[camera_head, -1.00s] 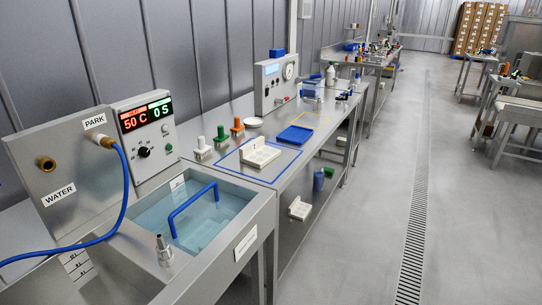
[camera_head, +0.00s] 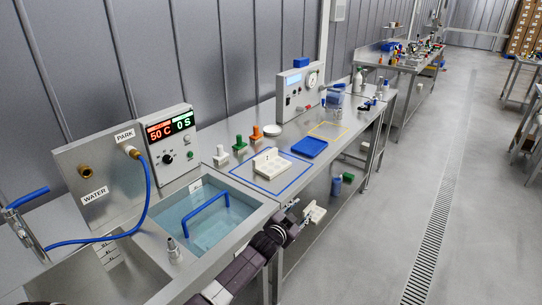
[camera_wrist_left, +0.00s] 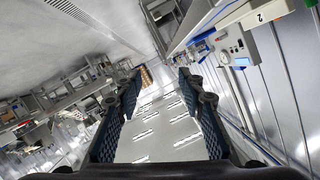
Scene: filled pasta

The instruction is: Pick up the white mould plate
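A white mould plate (camera_head: 270,162) with round hollows lies on the steel table inside a blue outlined area. A second white piece (camera_head: 315,213) is lower down, on the shelf under the table, partly hidden by my gripper. My left gripper (camera_head: 293,214) is at the table's front side, beside that lower piece in the picture and apart from the plate on top. In the left wrist view my left gripper's two fingers (camera_wrist_left: 160,115) stand wide apart with nothing held between them. My right gripper is not in view.
A water basin (camera_head: 178,208) with a blue handle (camera_head: 200,212) is left of the plate. A blue tray (camera_head: 309,147) is right of it. Green (camera_head: 239,145) and orange (camera_head: 256,133) handled pieces stand behind. The floor (camera_head: 390,180) to the right is clear.

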